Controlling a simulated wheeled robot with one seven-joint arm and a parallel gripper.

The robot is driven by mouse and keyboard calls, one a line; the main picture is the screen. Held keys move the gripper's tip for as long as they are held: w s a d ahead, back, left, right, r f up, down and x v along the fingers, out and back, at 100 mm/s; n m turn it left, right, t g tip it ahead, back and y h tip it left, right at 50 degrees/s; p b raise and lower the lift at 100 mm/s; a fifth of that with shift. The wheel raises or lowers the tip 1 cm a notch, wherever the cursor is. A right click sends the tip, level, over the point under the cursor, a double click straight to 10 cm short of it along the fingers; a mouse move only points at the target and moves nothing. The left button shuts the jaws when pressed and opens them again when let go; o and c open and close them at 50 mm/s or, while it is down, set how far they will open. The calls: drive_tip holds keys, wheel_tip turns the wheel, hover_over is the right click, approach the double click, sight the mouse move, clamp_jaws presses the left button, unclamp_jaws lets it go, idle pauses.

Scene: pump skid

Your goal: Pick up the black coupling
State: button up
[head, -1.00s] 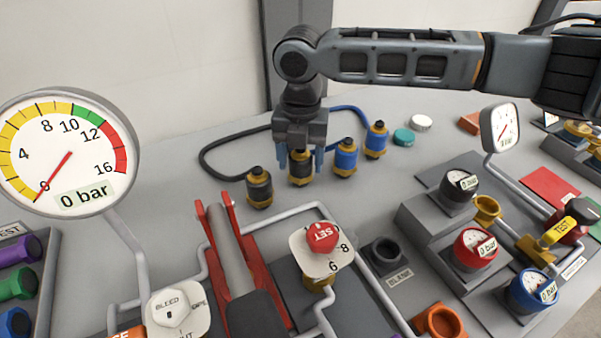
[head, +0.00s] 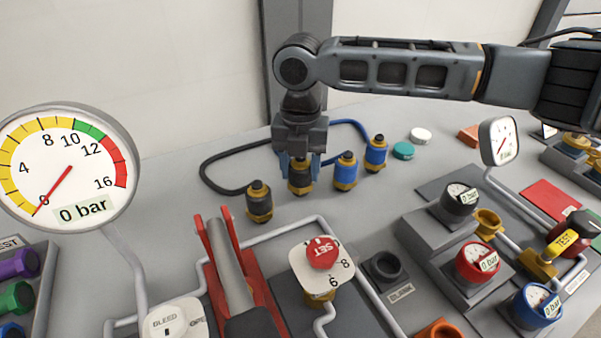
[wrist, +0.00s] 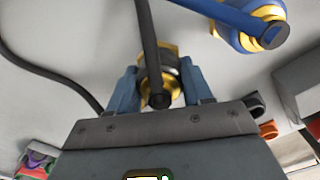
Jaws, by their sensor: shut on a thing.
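My gripper (head: 300,172) points down at the back of the bench, its blue fingers on either side of a black coupling (head: 300,183) with a brass collar. In the wrist view the fingers (wrist: 159,92) are closed against the sides of this coupling (wrist: 158,68), and a black hose runs from it. The coupling stands upright at the bench surface; I cannot tell whether it is lifted. Another black coupling (head: 259,202) stands apart to the left. Two blue couplings (head: 345,172) and (head: 376,154) stand to the right; a blue one also shows in the wrist view (wrist: 255,25).
A black hose (head: 212,180) and a blue hose (head: 350,112) curve behind the couplings. In front are the red lever (head: 265,270), the red SET knob (head: 322,252) and pipes. Gauges (head: 477,255) stand at right. A teal cap (head: 403,151) and white cap (head: 421,136) lie behind.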

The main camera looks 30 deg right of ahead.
wheel_tip(320, 180, up, 3)
drive_tip(key=shift+d+r, duration=0.1)
drive_tip(key=s+d+r+b, duration=0.1)
drive_tip(key=s+d+r, duration=0.5)
drive_tip(key=d, duration=0.3)
drive_tip(key=shift+s+d+r, duration=0.15)
drive_tip(key=shift+s+r, duration=0.15)
drive_tip(key=shift+s, duration=0.05)
